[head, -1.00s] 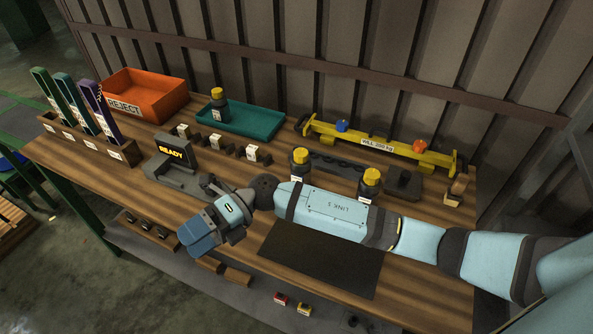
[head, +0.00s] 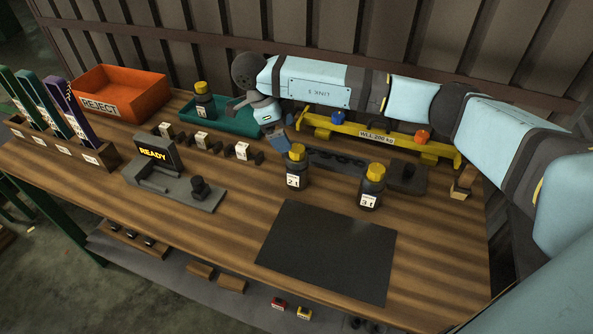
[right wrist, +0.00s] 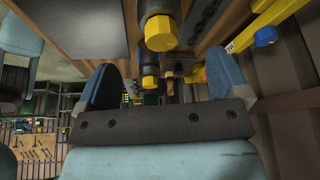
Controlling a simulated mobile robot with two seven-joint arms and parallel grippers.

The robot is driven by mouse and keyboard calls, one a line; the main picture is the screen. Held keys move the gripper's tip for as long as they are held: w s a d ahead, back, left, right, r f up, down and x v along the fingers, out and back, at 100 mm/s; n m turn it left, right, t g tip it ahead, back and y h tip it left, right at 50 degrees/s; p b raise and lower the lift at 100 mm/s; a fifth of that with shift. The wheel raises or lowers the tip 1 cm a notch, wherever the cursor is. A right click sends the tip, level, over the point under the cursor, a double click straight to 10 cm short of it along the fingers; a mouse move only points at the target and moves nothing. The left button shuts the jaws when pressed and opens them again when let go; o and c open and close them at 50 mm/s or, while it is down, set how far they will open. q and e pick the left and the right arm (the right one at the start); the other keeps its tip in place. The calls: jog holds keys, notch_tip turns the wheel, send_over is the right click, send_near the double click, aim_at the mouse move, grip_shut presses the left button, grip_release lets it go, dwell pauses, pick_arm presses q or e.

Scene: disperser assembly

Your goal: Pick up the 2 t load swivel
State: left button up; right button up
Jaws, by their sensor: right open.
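The 2 t load swivel (head: 296,170) stands upright on the bench, a dark body with a yellow cap and a white "2 t" label. The similar 3 t swivel (head: 371,188) stands to its right. My right gripper (head: 279,140) is open and empty, just behind and left of the 2 t swivel's cap. The right wrist view shows both blue fingers spread wide (right wrist: 160,78), with a nearer yellow cap (right wrist: 160,28) and a farther one (right wrist: 149,83) beyond them; their labels are hidden there. My left gripper is not in view.
A dark mat (head: 325,252) lies in front of the swivels. Behind are a dark rack (head: 345,166) and a yellow beam (head: 345,131). A teal tray (head: 232,128) holds another yellow-capped swivel. A fixture with a READY display (head: 155,155) stands left.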

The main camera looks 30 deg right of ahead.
aim_at(295, 148)
jog(key=p+x, duration=0.1)
jog(key=x, duration=0.8)
jog(key=shift+d, duration=0.15)
grip_shut()
